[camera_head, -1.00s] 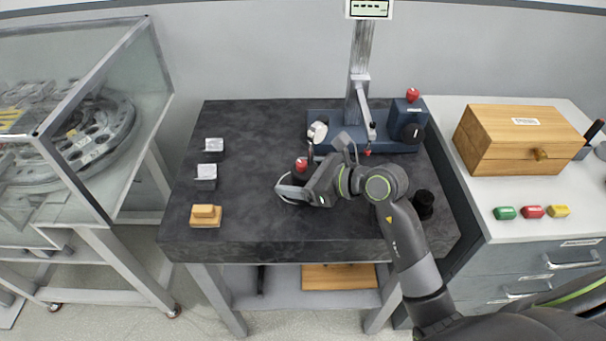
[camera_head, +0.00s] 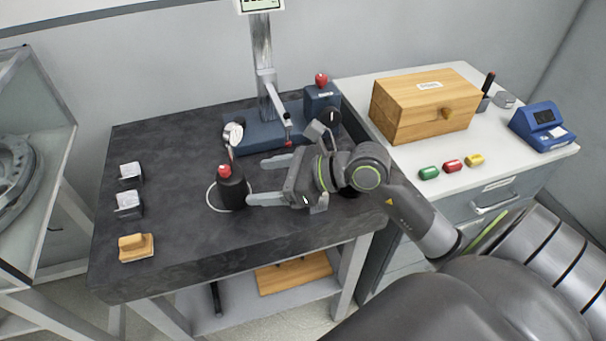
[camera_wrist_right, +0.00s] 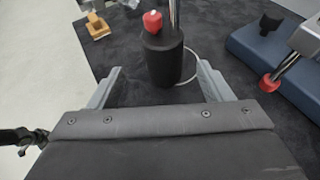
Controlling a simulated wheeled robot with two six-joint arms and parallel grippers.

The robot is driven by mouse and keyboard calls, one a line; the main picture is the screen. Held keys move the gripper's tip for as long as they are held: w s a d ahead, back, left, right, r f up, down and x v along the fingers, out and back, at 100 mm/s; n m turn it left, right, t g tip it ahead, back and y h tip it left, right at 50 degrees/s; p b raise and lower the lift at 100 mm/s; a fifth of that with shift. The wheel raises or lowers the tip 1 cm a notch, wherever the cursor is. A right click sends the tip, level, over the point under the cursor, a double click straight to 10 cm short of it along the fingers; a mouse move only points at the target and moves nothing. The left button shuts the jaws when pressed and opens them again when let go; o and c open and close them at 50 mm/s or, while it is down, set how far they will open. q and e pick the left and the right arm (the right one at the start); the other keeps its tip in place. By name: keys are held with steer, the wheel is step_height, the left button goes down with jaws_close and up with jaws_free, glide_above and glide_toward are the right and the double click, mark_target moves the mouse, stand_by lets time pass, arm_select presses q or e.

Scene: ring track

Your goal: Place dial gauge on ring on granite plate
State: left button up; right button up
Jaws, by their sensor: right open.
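The dial gauge (camera_head: 234,191) stands upright on the dark granite plate (camera_head: 180,230). It has a black cylindrical base, a red knob, a post and a round white face. The thin pale ring (camera_head: 211,205) lies on the plate around the foot of the base, partly hidden by it. In the right wrist view the base (camera_wrist_right: 163,62) stands just beyond and between the fingertips, with the ring (camera_wrist_right: 193,72) showing at its right. My right gripper (camera_head: 264,180) is open and empty, to the right of the base. My left gripper is not in view.
A blue measuring stand (camera_head: 265,138) with a tall column is behind the gripper. Two small metal blocks (camera_head: 128,203) and a wooden piece (camera_head: 136,247) sit at the plate's left. A wooden box (camera_head: 420,105) stands on the right cabinet. The plate's front middle is clear.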

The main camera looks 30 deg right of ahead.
steer(key=v, duration=0.7)
steer(key=shift+p, duration=0.3)
steer(key=shift+s+d, duration=0.1)
stand_by(0.3)
